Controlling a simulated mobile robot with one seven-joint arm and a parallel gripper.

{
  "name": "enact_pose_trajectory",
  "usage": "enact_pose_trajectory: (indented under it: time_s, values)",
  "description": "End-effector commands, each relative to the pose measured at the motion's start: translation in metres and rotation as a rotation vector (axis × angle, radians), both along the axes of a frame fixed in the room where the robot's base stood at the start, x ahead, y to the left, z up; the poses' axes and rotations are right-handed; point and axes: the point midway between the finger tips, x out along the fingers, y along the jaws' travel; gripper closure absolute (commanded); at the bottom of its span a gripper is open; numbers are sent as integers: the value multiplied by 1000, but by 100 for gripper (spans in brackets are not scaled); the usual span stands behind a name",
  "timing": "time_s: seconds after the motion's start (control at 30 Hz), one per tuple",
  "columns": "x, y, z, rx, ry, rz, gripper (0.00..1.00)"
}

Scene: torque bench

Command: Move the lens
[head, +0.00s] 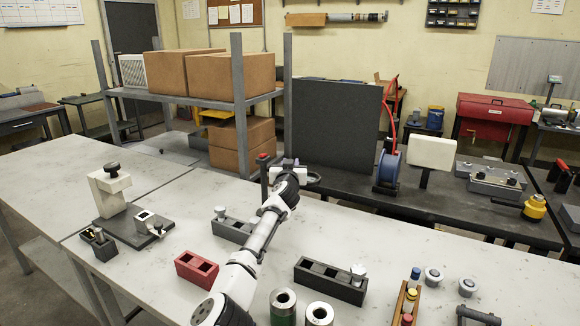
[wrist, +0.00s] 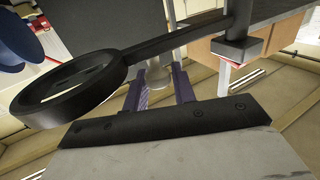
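The lens is a round magnifier in a thick black ring (wrist: 70,90), large and close at the left of the wrist view. Its black arm (wrist: 185,42) runs up right to a post with a red and white end (wrist: 238,52). In the head view the dark ring (head: 313,179) shows just right of my gripper (head: 288,163), and the red-topped post (head: 263,168) stands to its left. My gripper (wrist: 160,76) has its two fingers apart, with the lens arm crossing just beyond or over their tips. I cannot tell whether they touch it.
The grey bench (head: 370,235) carries a red socket block (head: 197,269), dark blocks (head: 331,281) (head: 232,231), metal cylinders (head: 283,302) and a clamp fixture (head: 110,192). A dark panel (head: 335,122) and a blue reel (head: 388,168) stand behind. The bench has clear room right of my arm.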

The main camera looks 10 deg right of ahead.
Motion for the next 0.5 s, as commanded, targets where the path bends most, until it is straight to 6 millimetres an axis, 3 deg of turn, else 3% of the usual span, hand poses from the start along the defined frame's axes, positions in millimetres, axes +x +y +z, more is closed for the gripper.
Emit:
enact_pose_trajectory:
  time_s: [0.03,0.1,0.5]
  values:
    - [0,0,3,-1,-3,0,67]
    - [0,0,2,0,-1,0,58]
    - [-4,0,-2,-1,2,-1,57]
